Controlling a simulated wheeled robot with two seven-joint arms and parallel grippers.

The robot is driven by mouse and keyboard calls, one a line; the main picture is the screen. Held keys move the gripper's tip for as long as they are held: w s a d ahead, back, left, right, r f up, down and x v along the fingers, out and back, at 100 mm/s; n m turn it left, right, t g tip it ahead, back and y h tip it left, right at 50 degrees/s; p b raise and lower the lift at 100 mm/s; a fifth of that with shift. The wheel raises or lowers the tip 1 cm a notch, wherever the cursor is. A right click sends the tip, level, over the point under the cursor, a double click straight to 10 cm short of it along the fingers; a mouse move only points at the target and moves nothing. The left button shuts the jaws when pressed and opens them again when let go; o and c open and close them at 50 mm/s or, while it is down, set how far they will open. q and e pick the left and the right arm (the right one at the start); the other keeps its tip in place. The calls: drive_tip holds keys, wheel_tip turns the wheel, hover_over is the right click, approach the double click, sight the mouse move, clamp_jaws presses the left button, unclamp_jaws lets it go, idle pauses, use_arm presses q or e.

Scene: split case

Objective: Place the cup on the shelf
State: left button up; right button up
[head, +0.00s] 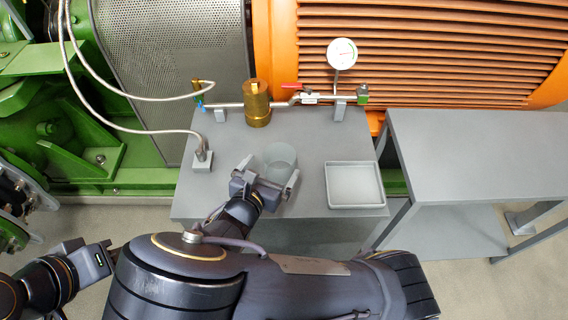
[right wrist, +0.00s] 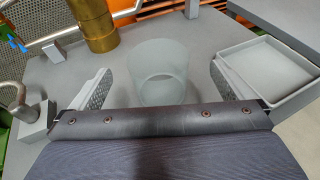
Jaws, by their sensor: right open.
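The cup (head: 279,158) is a translucent, pale glass-like tumbler standing upright on the grey bench. My right gripper (head: 268,180) is open at the cup's near side. In the right wrist view the cup (right wrist: 158,70) stands between and beyond the two spread fingers, with a gap on each side. My left gripper (head: 88,261) seems to show at the lower left, far from the cup; its fingers cannot be made out. A grey unit (head: 480,150) at the right has a top and a lower shelf board (head: 440,238). Both look empty.
The grey bench (head: 312,135) carries a shallow empty tray (head: 354,185) right of the cup. A brass cylinder (head: 257,104), a pipe with a red-handled valve (head: 306,98) and a gauge (head: 342,53) stand behind. A hose fitting (head: 202,158) stands at the left.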

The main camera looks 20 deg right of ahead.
sight(285, 147)
drive_tip(key=x, duration=0.7)
drive_tip(key=shift+w+a+f, duration=0.1)
drive_tip(key=shift+w+f, duration=0.05)
drive_tip(key=shift+f, duration=0.25)
drive_tip(key=c, duration=1)
drive_tip(key=shift+r, duration=0.1)
drive_tip(key=shift+c, duration=0.2)
